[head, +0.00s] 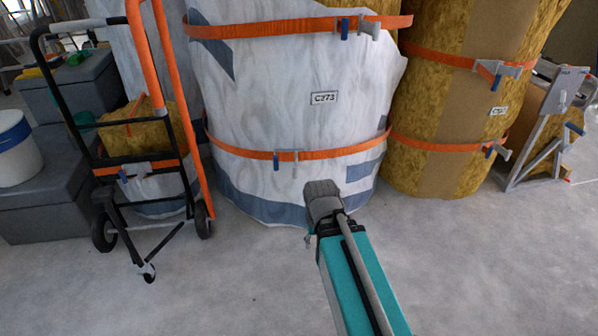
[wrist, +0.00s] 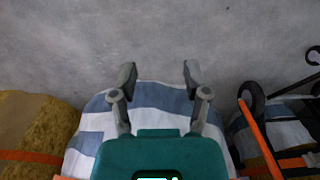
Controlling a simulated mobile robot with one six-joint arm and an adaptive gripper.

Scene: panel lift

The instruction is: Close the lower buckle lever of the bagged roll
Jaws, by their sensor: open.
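The bagged roll (head: 290,100) stands upright in a white wrap with blue patches and a label reading C273. An orange lower strap (head: 345,151) runs round it. The lower buckle (head: 286,156) sits on that strap, with a small blue lever (head: 276,161) pointing down beside a grey part. Whether the lever stands off the strap is too small to tell. The roll also shows in the wrist view (wrist: 152,97), but its lower buckle does not. My gripper (wrist: 158,72) is open and empty, its fingers over the roll's base and the floor.
The roll's upper strap (head: 260,27) has its own buckle (head: 360,26). A yellow roll (head: 425,110) with two straps stands close at right. A hand truck (head: 150,130) with orange and black tubes stands at left. The floor (head: 230,270) in front is clear.

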